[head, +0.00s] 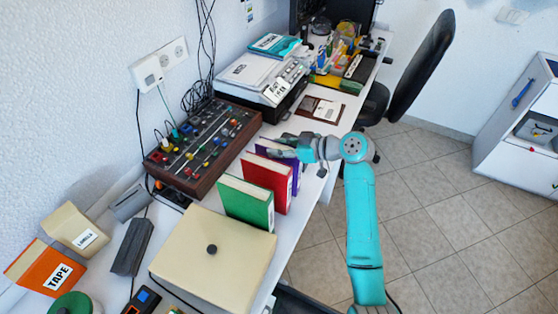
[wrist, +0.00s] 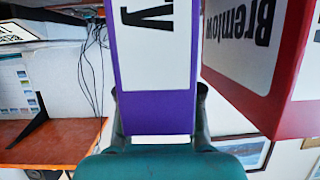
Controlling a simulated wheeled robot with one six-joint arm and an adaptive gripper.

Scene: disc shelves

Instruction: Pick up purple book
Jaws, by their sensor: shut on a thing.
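The purple book (head: 291,164) stands upright on the white desk, behind the red book, partly hidden by my gripper (head: 288,149) in the head view. In the wrist view the purple book (wrist: 156,108) fills the space between my fingers, one on each side of it, with its white label showing. My gripper (wrist: 160,98) is shut on the purple book. Whether the book's base touches the desk is hard to tell.
The red book (head: 266,180) and green book (head: 246,203) stand close in front; the red book (wrist: 245,100) shows beside the purple one in the wrist view. A mixer board (head: 204,148) lies left. A cream box (head: 212,255) is nearer. A printer (head: 262,80) stands behind.

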